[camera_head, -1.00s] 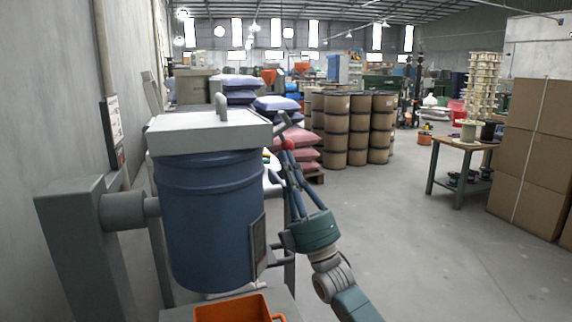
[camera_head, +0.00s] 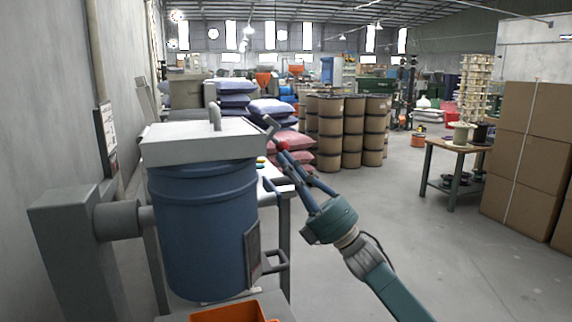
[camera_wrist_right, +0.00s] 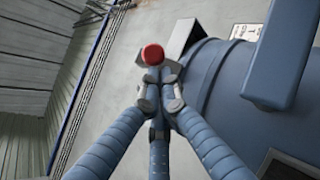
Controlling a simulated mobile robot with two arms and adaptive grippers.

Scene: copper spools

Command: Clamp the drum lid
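The blue drum (camera_head: 203,235) stands upright at the left in the head view. Its pale grey lid (camera_head: 200,140) lies on top and has a grey handle (camera_head: 215,117). A red knob (camera_head: 282,146) is at the end of a grey clamp lever (camera_head: 271,128) beside the lid's right edge. My right gripper (camera_head: 286,156) reaches up to this knob from the lower right. In the right wrist view its fingertips (camera_wrist_right: 159,84) come together just below the red knob (camera_wrist_right: 153,55) and appear closed around the lever. The tips hide part of the lever. My left gripper is not in view.
A grey post (camera_head: 75,250) holds the drum from the left. An orange bin (camera_head: 235,312) is below the drum. A white table (camera_head: 270,182) stands behind it. Stacked brown drums (camera_head: 328,135) and cartons (camera_head: 525,150) are farther off.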

